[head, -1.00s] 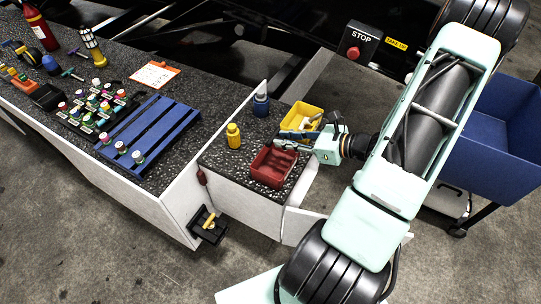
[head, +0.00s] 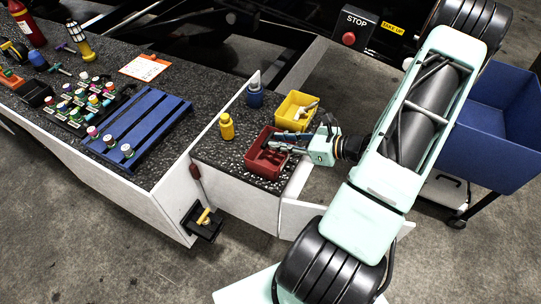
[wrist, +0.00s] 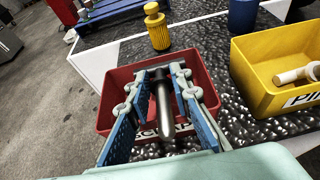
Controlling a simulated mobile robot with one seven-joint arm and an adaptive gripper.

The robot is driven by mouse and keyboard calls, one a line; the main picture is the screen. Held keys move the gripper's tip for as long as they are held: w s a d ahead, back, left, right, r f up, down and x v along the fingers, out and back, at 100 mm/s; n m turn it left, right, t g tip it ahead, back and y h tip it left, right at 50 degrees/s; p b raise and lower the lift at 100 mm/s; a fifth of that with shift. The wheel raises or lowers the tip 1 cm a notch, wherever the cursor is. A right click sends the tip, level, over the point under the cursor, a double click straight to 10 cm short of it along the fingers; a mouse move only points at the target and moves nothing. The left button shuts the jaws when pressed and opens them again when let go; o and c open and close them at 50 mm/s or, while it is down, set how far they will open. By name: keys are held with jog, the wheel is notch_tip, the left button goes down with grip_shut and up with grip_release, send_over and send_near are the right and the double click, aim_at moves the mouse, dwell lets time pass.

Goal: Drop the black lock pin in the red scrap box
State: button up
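The black lock pin (wrist: 164,108) shows between my fingers in the wrist view, its crossbar end at the fingertips and its rounded end towards the camera. My gripper (wrist: 165,72) appears shut on that crossbar, with the fingers apart by its width. The pin overlaps the front wall and label of the red scrap box (wrist: 110,88), so it is above the box. In the head view my gripper (head: 272,143) is over the red box (head: 262,167), reaching in from the right. The pin is not clear there.
A yellow box (head: 283,112) with a pale part in it stands behind the red box. A yellow bottle (head: 227,128) and a blue container (head: 255,97) stand nearby. The bench at left holds a blue slatted rack (head: 150,120) and several small jars.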

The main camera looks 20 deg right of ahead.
jog(key=o, duration=0.5)
jog(key=v, duration=1.2)
jog(key=shift+r, duration=0.15)
